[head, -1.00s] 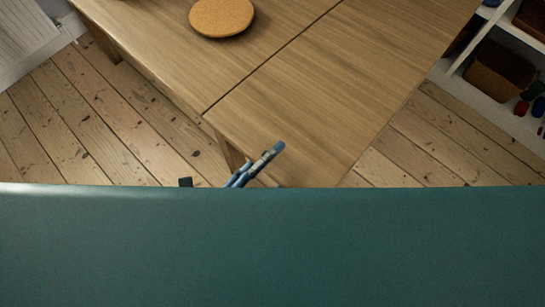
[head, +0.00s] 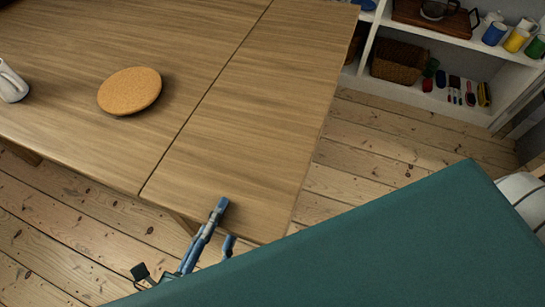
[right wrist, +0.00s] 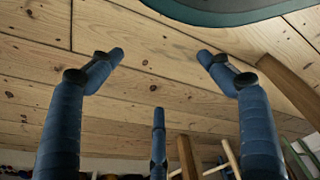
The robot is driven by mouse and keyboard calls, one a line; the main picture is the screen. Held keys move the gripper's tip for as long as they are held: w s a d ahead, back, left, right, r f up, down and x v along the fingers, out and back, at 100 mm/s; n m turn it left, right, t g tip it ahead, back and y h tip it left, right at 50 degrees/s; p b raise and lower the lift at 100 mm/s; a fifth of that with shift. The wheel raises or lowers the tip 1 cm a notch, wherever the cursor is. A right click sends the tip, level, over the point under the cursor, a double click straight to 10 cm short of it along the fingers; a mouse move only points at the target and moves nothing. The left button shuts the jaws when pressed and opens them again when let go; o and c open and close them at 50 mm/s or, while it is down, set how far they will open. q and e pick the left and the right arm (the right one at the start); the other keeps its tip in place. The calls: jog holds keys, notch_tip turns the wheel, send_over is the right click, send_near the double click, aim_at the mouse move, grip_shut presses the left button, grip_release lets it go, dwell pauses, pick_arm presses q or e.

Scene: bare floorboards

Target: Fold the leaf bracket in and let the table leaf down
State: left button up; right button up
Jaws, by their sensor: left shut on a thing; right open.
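The table leaf (head: 255,120) is up, level with the main wooden tabletop (head: 90,140), with a dark seam between them. My left gripper (head: 225,222) is at the leaf's near edge in the head view. One blue finger lies over its top and another is beside the edge; it is shut on the leaf. My right gripper (right wrist: 161,57) is open and empty in the right wrist view, its blue fingers spread above floorboards. It does not show in the head view. I cannot make out the leaf bracket; the underside of the leaf is hidden in the head view.
A round cork mat (head: 130,90) and a white jug (head: 11,84) are on the main tabletop. White shelving (head: 430,97) with a basket (head: 398,63) and mugs stands at the back right. Wooden legs (right wrist: 290,88) show in the right wrist view. Bare floor lies right of the leaf.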

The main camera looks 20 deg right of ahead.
jog(key=w+d+r+t+y, duration=0.1)
jog(key=w+r+t, duration=0.9)
jog(key=w+r, duration=1)
jog(key=w+r+t+y, duration=0.1)
jog(key=w+r+t, duration=0.4)
jog(key=r, duration=0.6)
jog(key=shift+m, duration=0.3)
jog(key=shift+w+a, duration=0.2)
jog(key=shift+w, duration=1.5)
jog(key=shift+w+a, duration=0.2)
jog(key=shift+w, duration=1.55)
jog(key=shift+w+a, duration=0.2)
jog(key=shift+w, duration=1.5)
